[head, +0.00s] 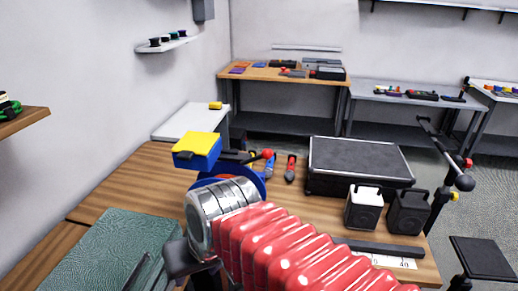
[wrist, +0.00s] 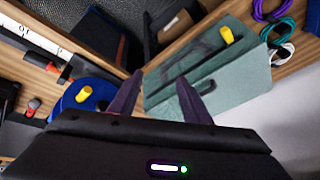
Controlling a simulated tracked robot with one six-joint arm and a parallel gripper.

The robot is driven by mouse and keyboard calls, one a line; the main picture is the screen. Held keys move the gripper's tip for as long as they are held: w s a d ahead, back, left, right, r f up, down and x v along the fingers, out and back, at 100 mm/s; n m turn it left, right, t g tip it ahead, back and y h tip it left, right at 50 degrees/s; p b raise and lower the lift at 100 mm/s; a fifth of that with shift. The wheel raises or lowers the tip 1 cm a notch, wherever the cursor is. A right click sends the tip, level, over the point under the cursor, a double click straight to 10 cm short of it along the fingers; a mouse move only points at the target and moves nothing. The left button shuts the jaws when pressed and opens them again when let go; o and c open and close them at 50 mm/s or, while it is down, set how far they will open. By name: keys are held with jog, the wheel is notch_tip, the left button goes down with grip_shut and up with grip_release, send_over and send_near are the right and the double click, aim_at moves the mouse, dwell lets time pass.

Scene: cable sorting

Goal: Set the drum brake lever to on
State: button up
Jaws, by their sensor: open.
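The drum is a blue reel (head: 262,187) on the wooden bench, partly hidden behind my arm in the head view. A black lever with a red knob (head: 268,154) stands beside its top; I take it to be the brake lever, but cannot read its setting. In the wrist view the blue drum (wrist: 62,108) with a yellow peg (wrist: 84,94) lies left of my gripper (wrist: 160,78). My gripper is open and empty, its two dark fingers apart and clear of the drum. They point toward a green case (wrist: 235,80). I cannot make out the lever for certain in the wrist view.
A blue-and-yellow box (head: 197,150) stands close left of the lever. A red-and-black tool (head: 290,168) lies to its right, before a large black case (head: 358,165). Cable coils (wrist: 282,35) lie beside the green case.

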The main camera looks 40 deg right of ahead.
jog(key=w+f+m+g+y, duration=0.15)
jog(key=m+y, duration=0.25)
jog(key=m, duration=0.4)
jog(key=m+t+h, duration=0.5)
jog(key=m+t, duration=1)
jog(key=m, duration=1.2)
send_near(256, 159)
jog(key=s+d+r, duration=0.2)
jog(key=d, duration=0.1)
jog(key=shift+a, duration=0.25)
jog(key=w, duration=1.3)
jog(key=shift+w, duration=0.4)
